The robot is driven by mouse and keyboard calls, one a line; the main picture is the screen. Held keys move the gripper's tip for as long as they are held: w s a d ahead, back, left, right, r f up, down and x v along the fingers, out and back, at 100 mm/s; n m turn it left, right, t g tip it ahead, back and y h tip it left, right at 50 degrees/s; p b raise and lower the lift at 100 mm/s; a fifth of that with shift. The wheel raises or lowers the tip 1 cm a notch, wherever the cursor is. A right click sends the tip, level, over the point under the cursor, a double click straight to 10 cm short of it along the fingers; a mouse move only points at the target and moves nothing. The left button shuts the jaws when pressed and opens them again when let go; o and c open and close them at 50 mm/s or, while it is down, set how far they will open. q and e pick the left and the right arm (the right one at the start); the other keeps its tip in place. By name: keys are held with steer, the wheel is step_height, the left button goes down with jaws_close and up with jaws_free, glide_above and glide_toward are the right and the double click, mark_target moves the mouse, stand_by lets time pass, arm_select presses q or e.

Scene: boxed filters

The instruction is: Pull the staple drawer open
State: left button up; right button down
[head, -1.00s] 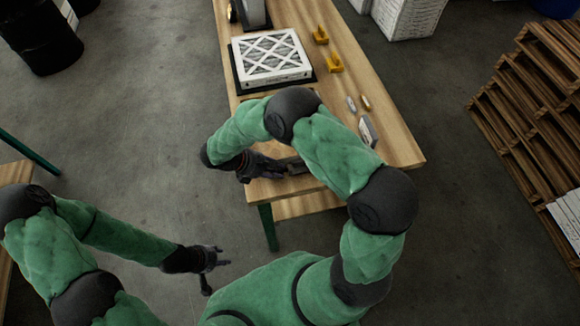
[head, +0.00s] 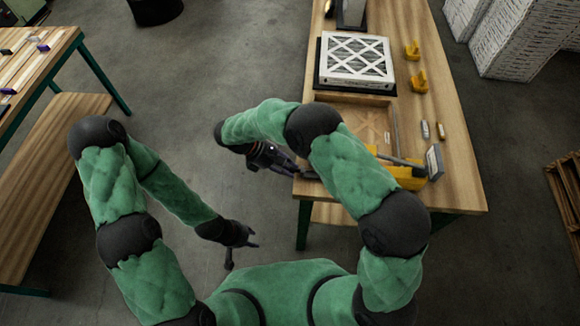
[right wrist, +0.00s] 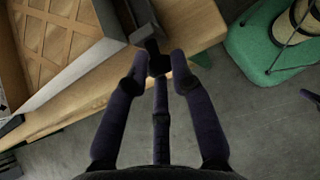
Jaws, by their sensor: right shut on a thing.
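My right gripper (head: 296,171) is at the left edge of the workbench, near its front corner. In the right wrist view its fingers (right wrist: 158,68) are closed around a dark grey handle-like part (right wrist: 148,30), which seems to belong to the staple drawer. This dark part sticks out at the bench edge and also shows in the head view (head: 311,175). My forearm hides much of the area, so I cannot tell how far the drawer is out. My left gripper (head: 243,251) is empty over the floor, fingers spread, away from the bench.
A white-framed filter (head: 356,58) lies on a black base on the workbench (head: 455,150). An open wooden tray (head: 365,120) is in front of it. Another table (head: 45,75) is at left.

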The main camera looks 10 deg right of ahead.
steer(key=c, duration=1.3)
jaws_free()
steer(key=shift+r, duration=0.1)
steer(key=shift+c, duration=0.2)
steer(key=shift+w+a, duration=0.1)
steer(key=v, duration=1.2)
